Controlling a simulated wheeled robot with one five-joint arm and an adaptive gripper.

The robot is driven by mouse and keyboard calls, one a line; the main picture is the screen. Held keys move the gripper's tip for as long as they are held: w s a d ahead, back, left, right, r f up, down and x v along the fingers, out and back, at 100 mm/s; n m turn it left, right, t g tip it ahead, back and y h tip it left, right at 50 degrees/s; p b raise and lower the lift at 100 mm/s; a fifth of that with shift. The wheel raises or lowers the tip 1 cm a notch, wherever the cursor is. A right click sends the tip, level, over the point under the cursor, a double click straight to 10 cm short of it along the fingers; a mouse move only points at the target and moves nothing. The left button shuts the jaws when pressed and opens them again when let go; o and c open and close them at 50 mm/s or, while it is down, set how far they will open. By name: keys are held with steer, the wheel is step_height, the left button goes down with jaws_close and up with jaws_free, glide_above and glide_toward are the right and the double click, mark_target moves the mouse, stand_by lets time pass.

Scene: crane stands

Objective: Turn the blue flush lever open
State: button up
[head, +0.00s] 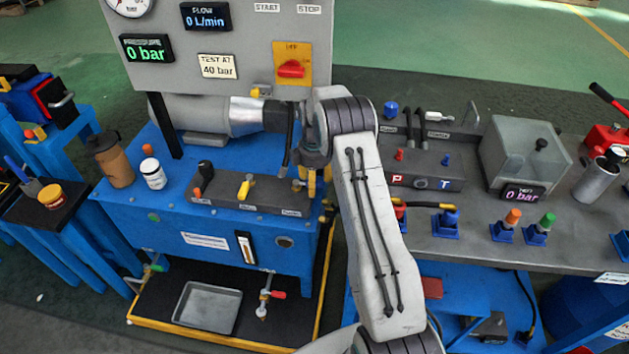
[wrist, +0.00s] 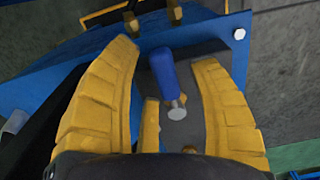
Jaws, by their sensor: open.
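The blue flush lever (wrist: 162,75) shows in the wrist view as a blue grip on a silver pivot, standing on a dark grey block. In the head view my gripper (head: 314,186) points down at the right end of the grey valve block (head: 231,198). The lever is hidden there behind my gripper and arm.
On the same block stand a yellow lever (head: 245,188) and an orange-tipped lever (head: 197,193). A brown bottle (head: 115,163) and a white jar (head: 152,174) stand left on the blue stand. The grey panel (head: 240,45) rises behind; its displays read 0 bar and 0 L/min.

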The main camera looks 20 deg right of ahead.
steer(key=shift+c, duration=0.2)
jaws_close()
stand_by(0.4)
